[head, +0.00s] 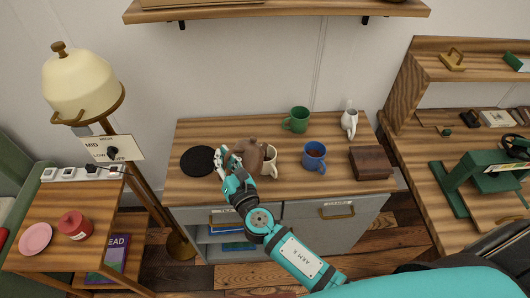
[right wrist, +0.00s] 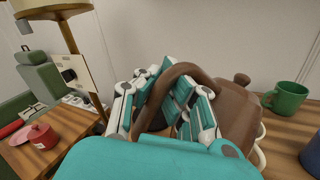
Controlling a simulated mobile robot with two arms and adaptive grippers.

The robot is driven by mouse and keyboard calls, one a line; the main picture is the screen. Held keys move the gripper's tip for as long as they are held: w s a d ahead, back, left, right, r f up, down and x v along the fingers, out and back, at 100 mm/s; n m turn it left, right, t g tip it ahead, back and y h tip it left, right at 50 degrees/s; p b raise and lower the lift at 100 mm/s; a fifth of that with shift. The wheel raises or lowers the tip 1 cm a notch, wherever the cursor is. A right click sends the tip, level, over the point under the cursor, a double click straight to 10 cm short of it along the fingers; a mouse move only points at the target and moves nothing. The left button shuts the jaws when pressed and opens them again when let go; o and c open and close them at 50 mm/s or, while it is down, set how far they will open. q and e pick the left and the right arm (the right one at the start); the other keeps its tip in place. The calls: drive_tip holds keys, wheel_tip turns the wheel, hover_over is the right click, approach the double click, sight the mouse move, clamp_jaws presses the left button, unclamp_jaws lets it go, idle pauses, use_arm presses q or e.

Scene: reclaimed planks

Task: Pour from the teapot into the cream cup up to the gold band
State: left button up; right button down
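The brown teapot (head: 249,151) is at the middle of the wooden cabinet top. It also shows in the right wrist view (right wrist: 237,112), lid on and roughly upright. I cannot tell whether its base touches the wood. My right gripper (head: 226,157) is at its handle, left of the body. In the right wrist view the looped handle (right wrist: 182,70) passes between the ridged finger pads, which appear closed on it. The cream cup (head: 270,163) is just right of the teapot, partly hidden by it. Its gold band and fill level cannot be made out. My left gripper is not visible.
A black round mat (head: 198,161) lies empty to the left. A green mug (head: 297,120), a blue mug (head: 314,156) with dark contents, a white jug (head: 349,124) and a brown wooden box (head: 370,163) stand to the right. A lamp (head: 80,83) rises left of the cabinet.

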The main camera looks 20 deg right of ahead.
drive_tip(key=shift+w+d+r+m+p, duration=0.35)
drive_tip(key=shift+r+p, duration=0.35)
drive_tip(key=shift+p, duration=0.5)
idle(3.4)
drive_tip(key=shift+f, duration=0.15)
drive_tip(key=s+a+f+n+t+y+b, duration=0.1)
drive_tip(key=s+a+f+n+b, duration=0.2)
drive_tip(key=f+b, duration=0.4)
drive_tip(key=s+a+f+n+t+y+b, duration=0.1)
drive_tip(key=s+a+f+n+b, duration=0.2)
drive_tip(key=b, duration=1.5)
drive_tip(key=shift+a+f+n+t+b, duration=0.4)
drive_tip(key=shift+a+f+n, duration=0.85)
drive_tip(key=shift+f, duration=1.35)
drive_tip(key=shift+d, duration=0.15)
